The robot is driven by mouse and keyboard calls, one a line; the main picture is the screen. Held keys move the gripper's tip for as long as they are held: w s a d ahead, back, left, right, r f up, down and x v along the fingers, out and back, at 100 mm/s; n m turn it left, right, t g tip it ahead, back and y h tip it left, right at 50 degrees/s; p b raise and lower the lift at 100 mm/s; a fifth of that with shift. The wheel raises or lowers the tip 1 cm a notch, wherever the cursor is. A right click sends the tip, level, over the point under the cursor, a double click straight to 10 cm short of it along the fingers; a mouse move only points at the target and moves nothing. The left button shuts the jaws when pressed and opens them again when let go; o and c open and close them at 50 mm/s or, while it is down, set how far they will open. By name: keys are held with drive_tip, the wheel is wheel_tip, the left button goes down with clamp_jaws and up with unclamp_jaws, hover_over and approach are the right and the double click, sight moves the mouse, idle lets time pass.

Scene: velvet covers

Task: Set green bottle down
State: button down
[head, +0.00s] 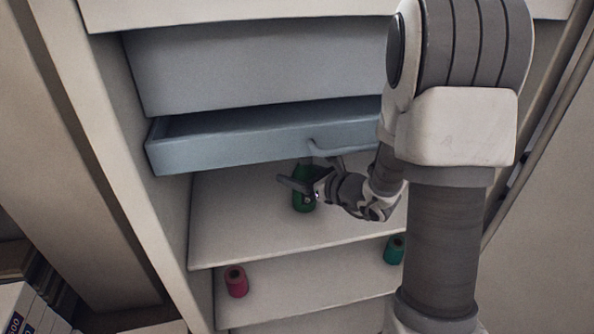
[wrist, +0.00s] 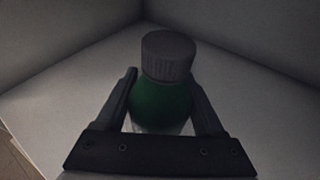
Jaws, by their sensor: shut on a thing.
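The green bottle (head: 304,203) stands upright at the upper shelf in the head view, below the open drawer. In the wrist view the green bottle (wrist: 160,100) shows its dark ribbed cap and rounded green shoulder. My gripper (head: 303,187) reaches in from the right and is shut on the bottle. In the wrist view the fingers of my gripper (wrist: 163,98) lie on both sides of the bottle. The bottle's base is hidden in the wrist view, and I cannot tell whether it touches the shelf.
The upper shelf (head: 235,225) is bare around the bottle. A blue-grey drawer (head: 230,148) juts out just above my gripper. On the lower shelf (head: 320,280) stand a red spool (head: 237,282) at left and a teal spool (head: 394,251) at right. Side walls bound the shelves.

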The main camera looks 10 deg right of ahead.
drive_tip(key=shift+f, duration=0.1)
unclamp_jaws()
